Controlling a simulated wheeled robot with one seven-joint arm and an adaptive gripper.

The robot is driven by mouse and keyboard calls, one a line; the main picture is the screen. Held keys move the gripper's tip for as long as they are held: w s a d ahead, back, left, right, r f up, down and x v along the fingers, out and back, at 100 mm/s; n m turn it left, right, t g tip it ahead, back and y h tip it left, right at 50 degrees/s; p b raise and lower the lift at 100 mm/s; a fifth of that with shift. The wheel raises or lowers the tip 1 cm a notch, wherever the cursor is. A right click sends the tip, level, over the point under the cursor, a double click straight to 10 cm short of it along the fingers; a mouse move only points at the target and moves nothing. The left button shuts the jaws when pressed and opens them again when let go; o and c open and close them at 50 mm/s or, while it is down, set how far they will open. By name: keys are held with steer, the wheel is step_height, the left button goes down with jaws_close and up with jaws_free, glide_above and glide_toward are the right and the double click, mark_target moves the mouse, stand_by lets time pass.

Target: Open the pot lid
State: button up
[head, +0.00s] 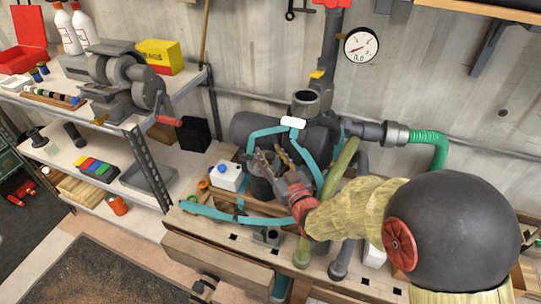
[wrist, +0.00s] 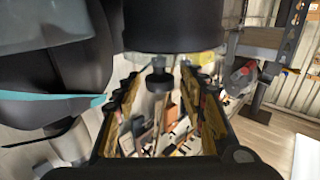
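My gripper (head: 271,163) reaches in from the right over the workbench, among teal bars and dark machine parts. In the wrist view its two fingers (wrist: 159,84) stand apart, with a gap between them. A small dark round knob-like piece (wrist: 158,79) shows between the fingertips, below a larger dark cylinder (wrist: 162,24). I cannot tell whether the fingers touch it. A dark pot-like vessel (head: 262,189) stands just below my gripper in the head view. Its lid cannot be made out clearly, as my gripper and the bars cover part of it.
A white box with a blue cap (head: 228,177) stands left of the vessel. A large dark machine with a pipe (head: 305,102) rises behind it. Teal bars (head: 238,214) cross the bench (head: 215,262). A shelf (head: 130,187) with tools stands at the left.

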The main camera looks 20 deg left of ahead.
steer(key=shift+c, duration=1.1)
steer(key=c, duration=0.7)
jaws_close()
